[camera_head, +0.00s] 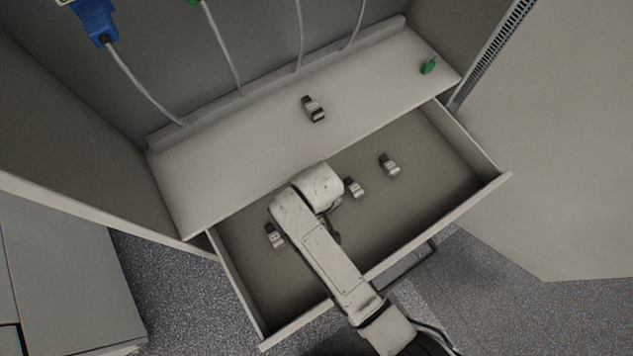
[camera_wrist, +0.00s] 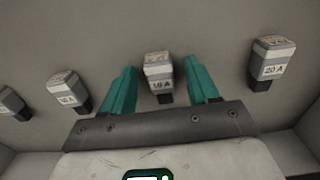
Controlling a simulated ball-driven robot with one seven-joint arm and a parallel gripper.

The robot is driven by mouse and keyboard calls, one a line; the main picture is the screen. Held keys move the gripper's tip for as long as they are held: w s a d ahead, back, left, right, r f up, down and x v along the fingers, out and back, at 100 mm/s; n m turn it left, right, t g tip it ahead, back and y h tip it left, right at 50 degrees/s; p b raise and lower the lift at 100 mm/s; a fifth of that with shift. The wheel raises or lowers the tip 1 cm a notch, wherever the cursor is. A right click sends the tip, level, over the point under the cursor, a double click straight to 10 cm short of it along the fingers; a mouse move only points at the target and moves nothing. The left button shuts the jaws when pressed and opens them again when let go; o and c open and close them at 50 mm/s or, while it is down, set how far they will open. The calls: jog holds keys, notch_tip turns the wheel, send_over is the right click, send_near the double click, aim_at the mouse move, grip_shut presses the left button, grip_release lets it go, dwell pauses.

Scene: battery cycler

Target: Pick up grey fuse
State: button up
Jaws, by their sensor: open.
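Several grey fuses with dark ends lie in the open drawer. In the wrist view, my gripper (camera_wrist: 160,67) is open, its teal fingers on either side of a fuse labelled 10 A (camera_wrist: 158,76). Gaps show between each finger and that fuse. A fuse labelled 20 A (camera_wrist: 271,62) lies to the right, and two more, at mid-left (camera_wrist: 66,90) and the far left (camera_wrist: 9,102), have labels I cannot read clearly. In the head view, fuses show at the drawer's left (camera_head: 274,236), centre (camera_head: 354,188) and right (camera_head: 390,166). My arm hides the gripper there.
The drawer (camera_head: 455,205) has raised walls around it. On the cabinet shelf (camera_head: 225,175) above lie another dark-and-grey fuse (camera_head: 313,109) and a green item (camera_head: 428,66). Cables and a blue connector (camera_head: 96,20) hang at the back. An open door (camera_head: 560,150) stands at the right.

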grip_shut()
dwell(0.4)
jog(key=shift+r, duration=0.1)
jog(key=shift+r, duration=0.4)
notch_tip(320, 180, up, 3)
jog(key=shift+f, duration=0.2)
jog(key=s+r, duration=0.9)
jog(key=s, duration=0.5)
jog(key=shift+a+r, duration=0.25)
jog(key=shift+w, duration=0.1)
